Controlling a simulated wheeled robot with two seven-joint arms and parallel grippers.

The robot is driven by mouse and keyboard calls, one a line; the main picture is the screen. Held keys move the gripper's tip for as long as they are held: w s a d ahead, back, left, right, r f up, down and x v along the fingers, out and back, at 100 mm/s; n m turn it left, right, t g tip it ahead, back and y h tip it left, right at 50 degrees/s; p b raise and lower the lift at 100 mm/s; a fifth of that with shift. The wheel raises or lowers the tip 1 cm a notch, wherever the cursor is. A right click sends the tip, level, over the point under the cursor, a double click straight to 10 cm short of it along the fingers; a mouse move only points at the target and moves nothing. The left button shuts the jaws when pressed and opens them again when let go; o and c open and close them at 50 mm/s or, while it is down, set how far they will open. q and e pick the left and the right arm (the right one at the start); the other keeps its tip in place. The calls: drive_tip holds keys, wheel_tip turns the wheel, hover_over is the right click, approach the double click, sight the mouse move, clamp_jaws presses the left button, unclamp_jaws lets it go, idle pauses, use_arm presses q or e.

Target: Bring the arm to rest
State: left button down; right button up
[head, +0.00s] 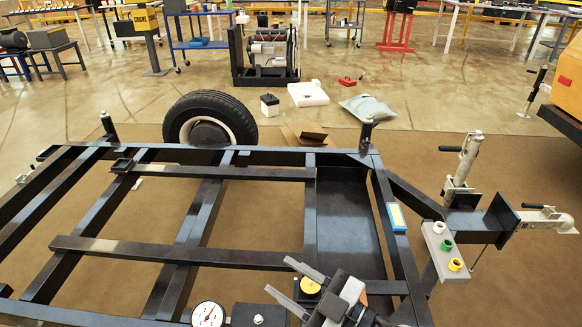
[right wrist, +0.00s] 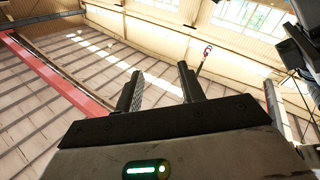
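My right gripper (head: 278,276) is at the bottom centre of the head view, above the front part of a black trailer frame (head: 250,257). Its two fingers are apart and point up and left. The right wrist view shows the same fingers (right wrist: 158,82) spread, with nothing between them, facing the wall and windows. A round yellow cap (head: 310,286) shows through the gap between the fingers in the head view; it looks to be behind them, not held. My left gripper is not in view.
A round gauge (head: 208,315) stands at the bottom edge, left of my gripper. A blue-and-yellow block (head: 396,216) lies on the right rail. A grey plate with coloured rings (head: 443,251) is at the right. A wheel (head: 210,122) stands beyond the frame.

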drive_tip(key=d+f+m+t+h+p, duration=0.25)
drive_tip(key=d+m+t+h, duration=0.25)
drive_tip(key=d+m+h, duration=0.6)
drive_tip(key=s+d+f+m+g+h, duration=0.1)
drive_tip(key=s+d+f+m+g, duration=0.1)
drive_tip(key=s+f+g, duration=0.2)
drive_tip(key=s+f, duration=0.2)
drive_tip(key=s, duration=0.2)
drive_tip(key=shift+d+f+g+h, duration=0.3)
drive_tip(key=shift+d+f+g, duration=0.05)
drive_tip(key=shift+d+g, duration=0.05)
